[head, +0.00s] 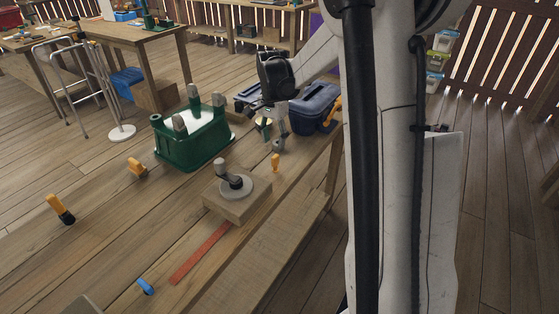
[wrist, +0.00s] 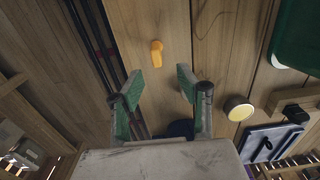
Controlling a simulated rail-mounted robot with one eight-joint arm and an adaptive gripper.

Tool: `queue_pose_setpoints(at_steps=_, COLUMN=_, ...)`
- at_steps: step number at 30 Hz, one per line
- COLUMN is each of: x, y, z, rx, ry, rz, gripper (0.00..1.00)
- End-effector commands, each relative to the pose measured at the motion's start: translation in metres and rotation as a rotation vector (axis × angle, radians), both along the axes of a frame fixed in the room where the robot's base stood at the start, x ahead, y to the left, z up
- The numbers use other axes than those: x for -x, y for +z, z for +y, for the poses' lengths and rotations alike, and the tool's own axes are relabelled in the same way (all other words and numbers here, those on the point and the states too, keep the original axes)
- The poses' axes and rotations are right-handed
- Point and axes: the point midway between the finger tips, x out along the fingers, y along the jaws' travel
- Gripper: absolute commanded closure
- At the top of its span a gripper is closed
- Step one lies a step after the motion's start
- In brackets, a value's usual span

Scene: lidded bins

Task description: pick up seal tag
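A small orange piece, which may be the seal tag, stands on the wooden bench beside a wooden block in the head view (head: 275,162). An orange piece also lies on bare wood in the wrist view (wrist: 156,53), beyond the fingertips and between their lines. My gripper (head: 272,138) is over the bench, behind the orange piece in the head view. In the wrist view, its two green-padded fingers (wrist: 158,78) are spread apart with nothing between the tips. No label shows to confirm the tag.
A green bin (head: 190,145) and a blue lidded bin (head: 315,108) flank my gripper. The wooden block (head: 237,205) bears a grey disc and knob.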

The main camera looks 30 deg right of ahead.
Motion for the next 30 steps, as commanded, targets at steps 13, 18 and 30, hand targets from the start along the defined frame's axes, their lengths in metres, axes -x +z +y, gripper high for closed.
queue_pose_setpoints(at_steps=13, x=0.001, y=-0.056, z=0.000, rx=0.000, ry=0.001, rz=-0.001, gripper=0.65)
queue_pose_setpoints(at_steps=18, x=0.005, y=-0.073, z=0.002, rx=0.000, ry=0.001, rz=-0.001, gripper=0.65)
queue_pose_setpoints(at_steps=30, x=0.008, y=-0.108, z=0.003, rx=0.000, ry=0.001, rz=-0.001, gripper=0.65)
